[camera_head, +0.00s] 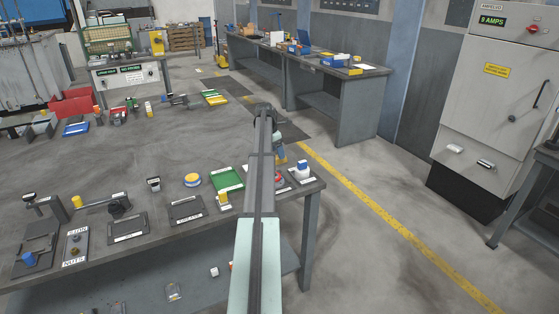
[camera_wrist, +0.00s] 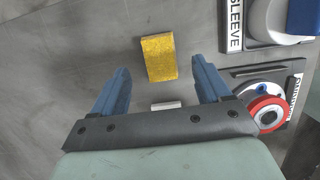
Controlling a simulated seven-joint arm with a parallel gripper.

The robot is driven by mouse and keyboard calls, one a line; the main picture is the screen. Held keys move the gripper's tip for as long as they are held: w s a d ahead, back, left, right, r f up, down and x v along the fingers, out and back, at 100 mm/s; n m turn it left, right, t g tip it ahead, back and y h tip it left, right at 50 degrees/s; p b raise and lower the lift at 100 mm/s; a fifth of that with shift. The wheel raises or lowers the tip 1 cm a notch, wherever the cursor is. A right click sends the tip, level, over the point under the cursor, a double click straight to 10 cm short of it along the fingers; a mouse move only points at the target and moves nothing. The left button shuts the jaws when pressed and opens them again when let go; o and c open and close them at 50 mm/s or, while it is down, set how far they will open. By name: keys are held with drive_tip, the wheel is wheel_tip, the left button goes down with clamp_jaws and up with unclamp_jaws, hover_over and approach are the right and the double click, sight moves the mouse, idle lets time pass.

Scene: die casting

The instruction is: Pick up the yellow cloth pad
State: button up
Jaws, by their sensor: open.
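The yellow cloth pad (camera_wrist: 158,57) lies on the grey tabletop in the wrist view, a flat rectangle seen from above. My gripper (camera_wrist: 160,68) is open, with its two blue fingers either side of the pad in the picture and apart from it. The height of the fingers above the table is hard to judge. In the head view, a small yellow patch (camera_head: 282,160) shows beneath the end of my arm, and my arm hides much around it.
A small white piece (camera_wrist: 166,105) lies near the pad. To the right are a red-ringed part (camera_wrist: 266,113) and a white-and-blue part by a SLEEVE label (camera_wrist: 234,25). A green tray (camera_head: 227,179) and a yellow round item (camera_head: 192,180) stand farther left on the bench.

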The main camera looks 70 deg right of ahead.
drive_tip(key=shift+x, duration=1.5)
drive_tip(key=shift+c, duration=0.3)
drive_tip(key=c, duration=1.1)
